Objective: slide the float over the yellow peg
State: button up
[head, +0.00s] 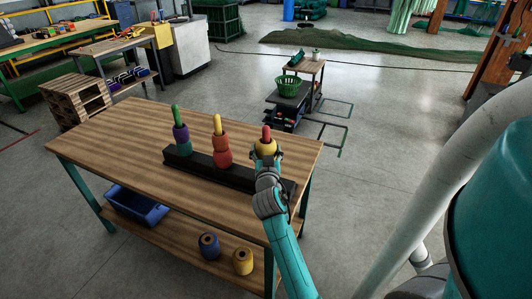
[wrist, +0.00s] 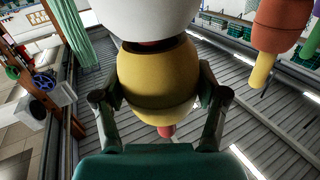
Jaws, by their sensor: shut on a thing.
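The yellow peg (head: 217,124) stands upright in the middle of the black rack (head: 205,165), with orange-red floats (head: 222,152) around it and its tip bare. My gripper (head: 266,157) is shut on a yellow float (head: 264,147) around the red peg (head: 266,131), whose tip shows beyond the float. The wrist view looks upside down: my fingers clasp both sides of the yellow float (wrist: 158,80), the red tip (wrist: 166,131) pokes out below, and a white float (wrist: 150,15) sits above with a little red between them. The yellow peg (wrist: 262,70) is at right there.
A green peg (head: 176,114) with purple and teal floats (head: 181,138) stands at the rack's left end. The wooden table (head: 125,145) is otherwise bare. Its lower shelf holds a blue tub (head: 137,204) and blue and yellow spools (head: 243,261).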

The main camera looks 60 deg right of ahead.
jog(key=shift+r, duration=7.6)
jog(key=shift+a, duration=0.15)
